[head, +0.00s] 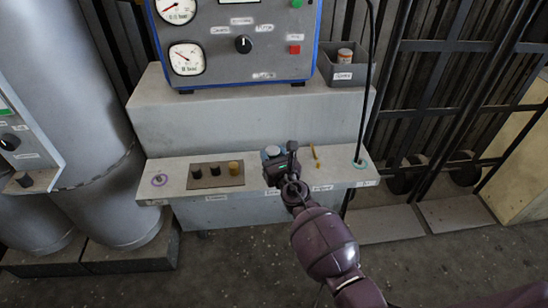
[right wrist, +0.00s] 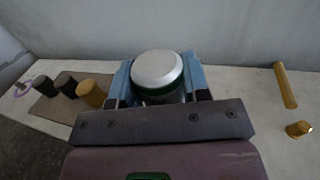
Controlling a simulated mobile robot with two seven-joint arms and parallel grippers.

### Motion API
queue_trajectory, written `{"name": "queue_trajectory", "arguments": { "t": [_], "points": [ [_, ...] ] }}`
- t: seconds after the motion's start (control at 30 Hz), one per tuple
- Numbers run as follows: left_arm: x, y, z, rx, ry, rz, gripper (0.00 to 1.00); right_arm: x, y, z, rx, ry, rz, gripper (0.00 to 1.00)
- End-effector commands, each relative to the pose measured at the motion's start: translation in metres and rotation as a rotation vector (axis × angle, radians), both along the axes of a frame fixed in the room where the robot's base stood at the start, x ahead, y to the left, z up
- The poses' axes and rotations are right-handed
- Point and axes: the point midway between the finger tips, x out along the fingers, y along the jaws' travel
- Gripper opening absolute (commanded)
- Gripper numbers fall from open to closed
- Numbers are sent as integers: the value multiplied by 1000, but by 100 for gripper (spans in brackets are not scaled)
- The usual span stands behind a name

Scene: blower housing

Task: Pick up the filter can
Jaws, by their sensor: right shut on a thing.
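A can with a pale grey lid and a green band (right wrist: 158,72) stands between the blue-padded fingers of my right gripper (right wrist: 157,88) in the right wrist view. I take it as the filter can. In the head view my right gripper (head: 273,160) is over the front shelf, and the can's top shows between its fingers. The gripper is shut on the can. The can's lower part is hidden, so I cannot tell whether it touches the shelf. My left gripper is not in view.
The shelf (head: 310,180) bears a plate with two dark plugs and one brass plug (head: 236,168), plus a brass pin (head: 315,152). A black cable (head: 370,80) hangs at right.

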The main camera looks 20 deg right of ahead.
Motion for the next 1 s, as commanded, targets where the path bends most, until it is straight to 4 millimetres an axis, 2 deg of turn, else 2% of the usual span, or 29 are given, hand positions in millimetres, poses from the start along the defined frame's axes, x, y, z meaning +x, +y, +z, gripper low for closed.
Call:
{"name": "queue_trajectory", "arguments": {
  "t": [0.03,0.17,0.37,0.6,0.8,1.0],
  "points": [
    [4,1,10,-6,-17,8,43,3,0,25,2,-20,-1,15],
    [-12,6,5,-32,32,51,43,4,0,54,2,-26,0,15],
    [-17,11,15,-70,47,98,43,4,0,94,3,-26,0,15],
    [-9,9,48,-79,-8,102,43,3,0,139,1,-23,0,15],
    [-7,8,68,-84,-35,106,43,2,0,166,2,-17,0,15],
    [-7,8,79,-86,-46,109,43,2,0,182,1,-11,0,15]
  ]
}}
